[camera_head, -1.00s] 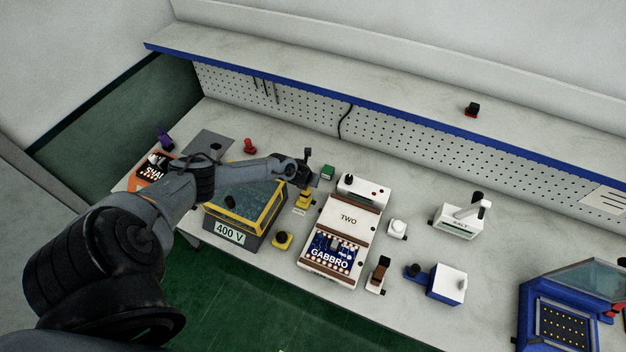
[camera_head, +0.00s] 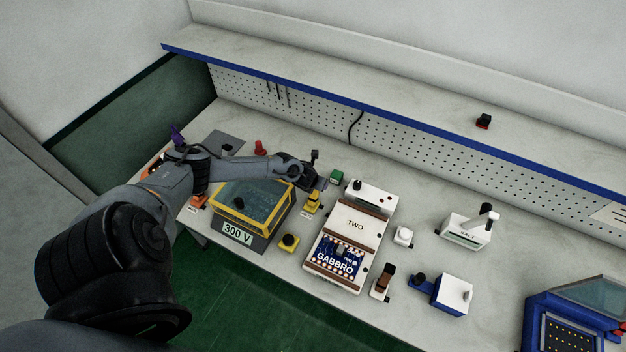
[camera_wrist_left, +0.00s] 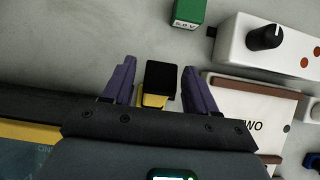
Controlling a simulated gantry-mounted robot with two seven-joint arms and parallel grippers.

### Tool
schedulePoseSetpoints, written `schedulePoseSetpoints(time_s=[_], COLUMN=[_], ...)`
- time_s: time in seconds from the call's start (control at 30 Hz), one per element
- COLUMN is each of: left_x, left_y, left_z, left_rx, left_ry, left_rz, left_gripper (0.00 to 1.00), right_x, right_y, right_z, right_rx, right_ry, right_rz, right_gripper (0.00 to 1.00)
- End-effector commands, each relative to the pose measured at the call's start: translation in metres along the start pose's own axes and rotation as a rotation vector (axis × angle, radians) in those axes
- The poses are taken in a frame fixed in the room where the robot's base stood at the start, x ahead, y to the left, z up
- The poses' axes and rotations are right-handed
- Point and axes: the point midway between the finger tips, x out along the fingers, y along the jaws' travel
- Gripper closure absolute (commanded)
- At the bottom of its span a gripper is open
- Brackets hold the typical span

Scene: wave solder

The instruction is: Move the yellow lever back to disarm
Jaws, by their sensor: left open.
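The yellow lever (camera_head: 312,203) stands on the bench between the yellow-framed tank and the white TWO machine. In the left wrist view its black-capped yellow handle (camera_wrist_left: 158,88) is between the fingers. My left gripper (camera_wrist_left: 158,76) is open, with one purple finger on each side of the handle and a visible gap at both sides. In the head view the gripper (camera_head: 318,184) is over the lever, and the arm partly hides the lever. My right gripper is not in view.
The tank (camera_head: 252,203) with a 300 V sign lies under my left forearm. The white TWO machine (camera_head: 357,222) stands close right of the lever. A green block (camera_head: 337,175) lies behind, and a yellow-based black knob (camera_head: 289,243) is in front.

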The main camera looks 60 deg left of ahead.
Motion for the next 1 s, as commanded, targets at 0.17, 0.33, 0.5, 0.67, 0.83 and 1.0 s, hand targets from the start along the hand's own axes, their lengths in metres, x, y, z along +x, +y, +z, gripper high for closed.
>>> schedulePoseSetpoints(time_s=[0.17,0.33,0.5,0.67,0.83,1.0], left_x=[-0.029,-0.051,-0.063,-0.068,-0.068,-0.068], left_y=[0.001,0.001,0.001,0.000,0.000,0.000], left_z=[0.000,0.000,-0.001,-0.001,-0.001,-0.001], left_rx=[0.005,0.004,0.002,0.002,0.002,0.002], left_ry=[0.001,0.001,0.002,0.002,0.002,0.002], left_rz=[0.000,0.000,0.001,0.001,0.001,0.001], left_gripper=[0.43,0.43,0.43,0.43,0.43,0.43], right_x=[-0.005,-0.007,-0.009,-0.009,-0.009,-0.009], right_y=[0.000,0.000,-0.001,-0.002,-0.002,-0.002], right_z=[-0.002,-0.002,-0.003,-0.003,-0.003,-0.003], right_rx=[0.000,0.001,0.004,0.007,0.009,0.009], right_ry=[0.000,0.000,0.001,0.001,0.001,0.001], right_rz=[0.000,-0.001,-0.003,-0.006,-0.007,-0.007], right_gripper=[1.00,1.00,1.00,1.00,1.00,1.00])
